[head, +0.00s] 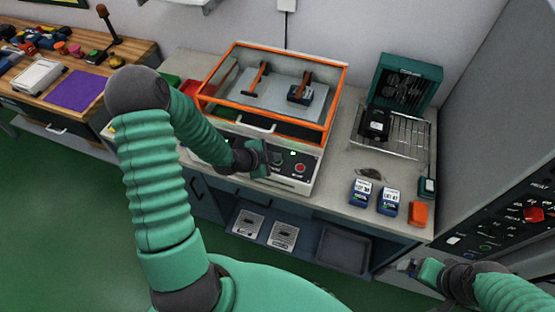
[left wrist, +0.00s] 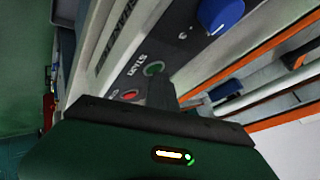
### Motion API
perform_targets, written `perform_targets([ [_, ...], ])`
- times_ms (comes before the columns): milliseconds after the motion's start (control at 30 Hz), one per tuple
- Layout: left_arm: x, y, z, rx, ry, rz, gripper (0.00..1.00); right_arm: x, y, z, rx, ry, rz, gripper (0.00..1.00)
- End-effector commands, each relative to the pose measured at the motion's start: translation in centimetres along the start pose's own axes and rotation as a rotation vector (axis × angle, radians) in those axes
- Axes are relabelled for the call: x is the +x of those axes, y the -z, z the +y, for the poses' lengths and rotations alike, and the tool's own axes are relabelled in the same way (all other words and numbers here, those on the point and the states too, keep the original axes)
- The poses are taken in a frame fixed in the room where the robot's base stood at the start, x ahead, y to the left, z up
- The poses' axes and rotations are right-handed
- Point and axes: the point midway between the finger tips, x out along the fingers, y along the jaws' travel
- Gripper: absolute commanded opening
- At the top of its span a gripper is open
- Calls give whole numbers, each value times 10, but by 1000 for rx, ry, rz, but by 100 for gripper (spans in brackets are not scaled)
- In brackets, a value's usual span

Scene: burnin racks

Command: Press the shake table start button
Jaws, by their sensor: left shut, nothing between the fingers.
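The red button also shows in the head view (head: 300,168). My left gripper (head: 273,158) is shut and empty, close in front of the panel. Its dark fingers (left wrist: 187,88) show just beside the green button; whether they touch the panel I cannot tell. My right gripper (head: 425,270) is at the lower right, its jaws unclear.
Blue boxes (head: 361,193), an orange block (head: 418,213) and a wire rack (head: 415,141) occupy the bench to the right. A dark control cabinet (head: 505,222) stands at far right. A wooden bench (head: 32,99) is at left. Green floor is open at lower left.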

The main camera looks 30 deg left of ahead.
Motion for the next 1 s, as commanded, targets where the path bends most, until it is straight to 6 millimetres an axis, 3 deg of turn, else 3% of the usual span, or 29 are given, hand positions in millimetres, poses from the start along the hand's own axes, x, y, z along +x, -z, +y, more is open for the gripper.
perform_targets([
  [333, -12, 8, -9, -1, 0, -1, 0, -15, 4, 0, 0, 0, 0, 100],
  [700, -13, 9, -10, 0, 0, 0, 0, -16, 4, 0, 0, 0, 0, 100],
  [1000, -34, 25, -25, 0, 0, 0, 0, -42, 10, 0, 0, 0, 0, 100],
])
